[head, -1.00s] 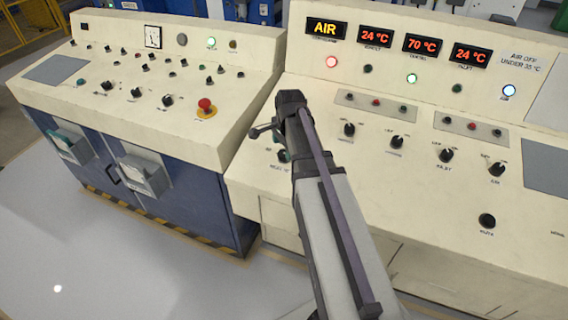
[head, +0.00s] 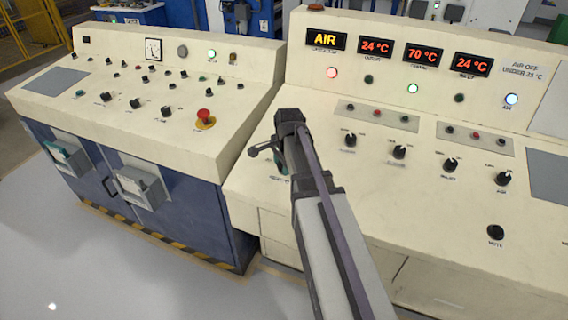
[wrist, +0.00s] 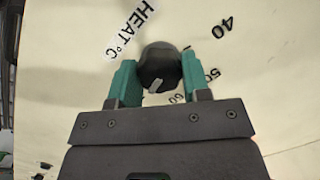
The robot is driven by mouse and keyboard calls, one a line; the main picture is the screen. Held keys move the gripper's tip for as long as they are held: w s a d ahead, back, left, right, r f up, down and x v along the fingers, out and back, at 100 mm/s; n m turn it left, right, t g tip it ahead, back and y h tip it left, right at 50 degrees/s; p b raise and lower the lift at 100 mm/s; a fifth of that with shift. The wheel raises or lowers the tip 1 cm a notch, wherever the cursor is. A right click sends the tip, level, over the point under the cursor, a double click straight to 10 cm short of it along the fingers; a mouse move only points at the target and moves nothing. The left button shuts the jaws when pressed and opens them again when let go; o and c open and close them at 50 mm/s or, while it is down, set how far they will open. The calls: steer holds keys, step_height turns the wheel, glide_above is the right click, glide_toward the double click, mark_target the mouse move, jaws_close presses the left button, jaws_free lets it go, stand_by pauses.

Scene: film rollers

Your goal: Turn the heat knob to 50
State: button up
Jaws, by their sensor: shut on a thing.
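The dark round heat knob (wrist: 160,65) is in the wrist view, on a cream panel beside the printed label HEAT °C (wrist: 131,29). Scale numbers 40 (wrist: 222,27), 50 (wrist: 211,74) and a partly hidden 60 (wrist: 177,97) curve around its right side. Its white pointer mark (wrist: 155,86) faces down and slightly left, past the 60. My gripper (wrist: 158,62) is shut on the knob, one teal finger on each side.
Several black knobs (head: 399,152) stand right of my arm. The left console has a red mushroom button (head: 204,117).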

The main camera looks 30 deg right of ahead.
steer(key=shift+n, duration=0.3)
steer(key=n+g, duration=0.1)
steer(key=n, duration=0.8)
steer(key=shift+n+g+h, duration=0.3)
steer(key=shift+h, duration=0.1)
steer(key=n, duration=0.4)
steer(key=shift+a+h, duration=0.1)
steer(key=shift+h, duration=0.3)
steer(key=n, duration=0.5)
steer(key=shift+h, duration=0.4)
